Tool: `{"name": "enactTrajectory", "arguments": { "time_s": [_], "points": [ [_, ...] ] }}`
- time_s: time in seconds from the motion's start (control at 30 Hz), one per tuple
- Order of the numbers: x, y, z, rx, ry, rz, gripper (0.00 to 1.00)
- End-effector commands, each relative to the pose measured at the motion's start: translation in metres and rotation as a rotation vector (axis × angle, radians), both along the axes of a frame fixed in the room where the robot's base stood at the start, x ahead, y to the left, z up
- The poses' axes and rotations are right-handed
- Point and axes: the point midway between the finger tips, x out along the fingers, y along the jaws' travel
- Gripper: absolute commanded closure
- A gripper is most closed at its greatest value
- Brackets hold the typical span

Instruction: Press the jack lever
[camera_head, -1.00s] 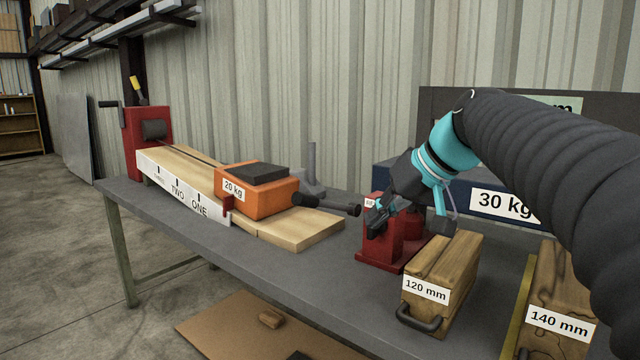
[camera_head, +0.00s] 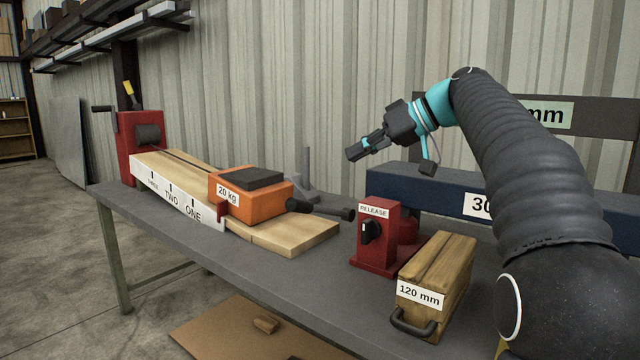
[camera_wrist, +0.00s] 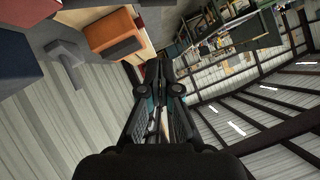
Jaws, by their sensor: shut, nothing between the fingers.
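The red jack (camera_head: 377,262) stands on the table, with a RELEASE label and a black knob (camera_head: 371,231) on its front. A dark lever-like bar (camera_head: 320,210) with a thick grip lies between the jack and the orange weight. I cannot tell which of them it joins. My gripper (camera_head: 355,152) is shut and empty, raised in the air above the bar and the jack, touching neither. Its closed fingers also show in the wrist view (camera_wrist: 153,72). There the orange weight (camera_wrist: 108,30) is at upper left.
The orange 20 kg weight (camera_head: 240,207) sits on a wooden beam (camera_head: 300,236). A 120 mm wooden block (camera_head: 450,262) stands right of the jack, before a long dark blue block (camera_head: 440,190). A grey post (camera_head: 307,165) rises behind the weight. The table front is clear.

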Motion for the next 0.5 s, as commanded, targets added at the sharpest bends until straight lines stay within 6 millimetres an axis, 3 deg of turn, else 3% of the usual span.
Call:
{"name": "enactTrajectory", "arguments": {
  "time_s": [0.17, 0.5],
  "points": [
    [0.005, 0.013, -0.009, 0.0, 0.002, 0.002, 1.0],
    [0.026, 0.062, -0.041, 0.0, 0.002, 0.002, 1.0]
  ]
}}
